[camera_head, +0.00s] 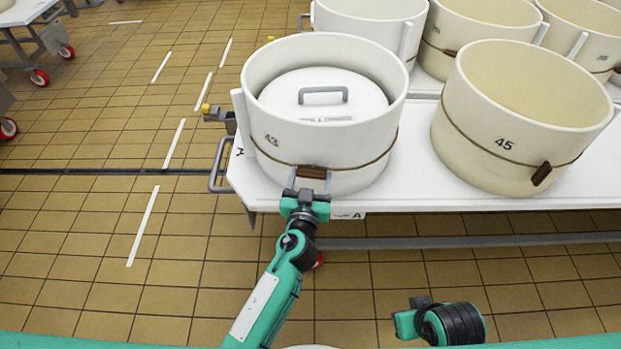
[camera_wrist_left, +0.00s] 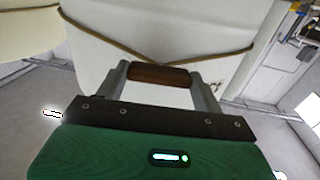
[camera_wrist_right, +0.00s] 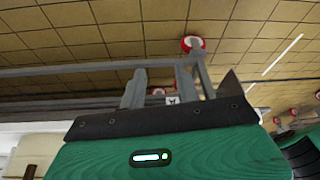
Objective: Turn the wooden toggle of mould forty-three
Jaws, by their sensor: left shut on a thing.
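Mould forty-three (camera_head: 340,138) is a cream round tub marked 43 at the left end of the white table. A cord runs around it through a brown wooden toggle (camera_head: 312,172) on its front. In the head view the toggle lies about level. My left gripper (camera_head: 309,180) is shut on the toggle. In the left wrist view the toggle (camera_wrist_left: 160,75) spans between the two fingers (camera_wrist_left: 160,82), with the cord leaving to both sides. My right gripper (camera_wrist_right: 158,90) shows in the right wrist view with its fingers apart and nothing between them, below the table edge.
A lid with a grey handle (camera_head: 323,95) sits inside mould forty-three. Mould 45 (camera_head: 500,135) stands to the right with its own tilted toggle (camera_head: 541,174). More moulds stand behind. The white table (camera_head: 412,170) has a grey side handle (camera_head: 219,165).

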